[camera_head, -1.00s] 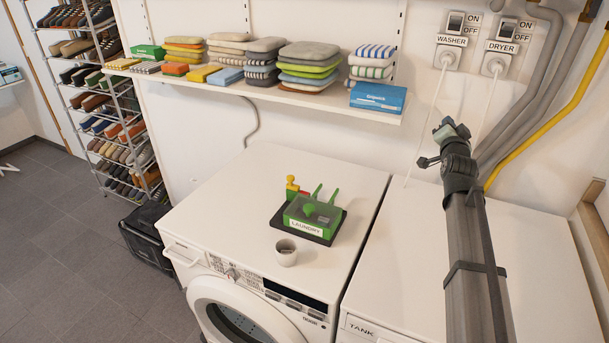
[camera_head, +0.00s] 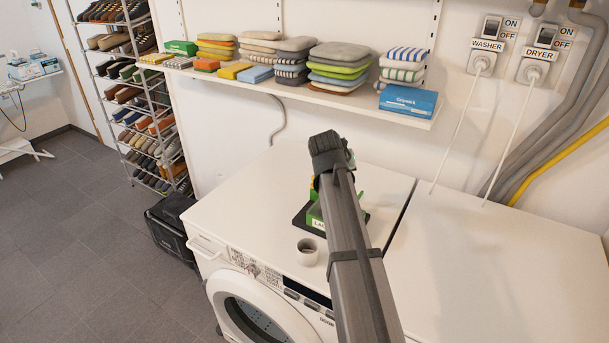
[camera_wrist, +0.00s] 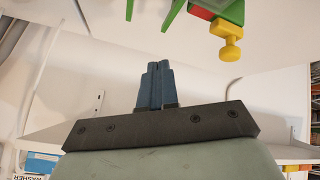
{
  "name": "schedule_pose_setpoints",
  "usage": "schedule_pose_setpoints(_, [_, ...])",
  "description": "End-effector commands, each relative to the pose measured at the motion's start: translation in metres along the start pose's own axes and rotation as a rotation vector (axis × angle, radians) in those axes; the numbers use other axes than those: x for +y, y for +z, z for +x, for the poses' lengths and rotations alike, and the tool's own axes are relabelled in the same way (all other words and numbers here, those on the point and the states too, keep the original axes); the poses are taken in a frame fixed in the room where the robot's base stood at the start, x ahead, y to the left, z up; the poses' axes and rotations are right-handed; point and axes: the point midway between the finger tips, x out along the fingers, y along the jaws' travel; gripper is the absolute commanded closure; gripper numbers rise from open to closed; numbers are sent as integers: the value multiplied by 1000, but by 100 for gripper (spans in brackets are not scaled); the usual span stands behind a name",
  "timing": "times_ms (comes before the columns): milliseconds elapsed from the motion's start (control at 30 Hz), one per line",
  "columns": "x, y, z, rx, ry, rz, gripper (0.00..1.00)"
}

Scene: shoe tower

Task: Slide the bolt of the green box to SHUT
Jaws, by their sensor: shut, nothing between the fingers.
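The green box (camera_head: 314,217) sits on a dark base on the washer top, and my arm hides most of it in the head view. In the wrist view a corner of the green box (camera_wrist: 236,12) shows at the top edge, with a red part (camera_wrist: 201,12) and a yellow knob (camera_wrist: 229,38) on it. Green prongs (camera_wrist: 172,14) show to their left. My gripper (camera_wrist: 155,67) is shut and empty, with its blue fingers together. It is apart from the box, left of and below the yellow knob in the wrist view. The bolt's position cannot be made out.
A white cup (camera_head: 307,251) stands on the washer top in front of the box. A wall shelf (camera_head: 330,98) with folded cloths and a blue carton (camera_head: 407,100) runs behind. The dryer top (camera_head: 490,245) on the right is clear.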

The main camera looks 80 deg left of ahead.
Motion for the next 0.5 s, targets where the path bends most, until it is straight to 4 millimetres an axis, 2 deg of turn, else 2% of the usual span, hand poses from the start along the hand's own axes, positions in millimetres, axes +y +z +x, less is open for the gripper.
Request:
schedule_pose_setpoints(33, [-18,-2,-10,-29,8,-35,100])
schedule_pose_setpoints(200, [-68,-9,-44,-111,27,-120,100])
schedule_pose_setpoints(400, [-116,-24,-83,-166,27,-167,100])
schedule_pose_setpoints(500, [-133,-28,-97,-180,23,-179,100])
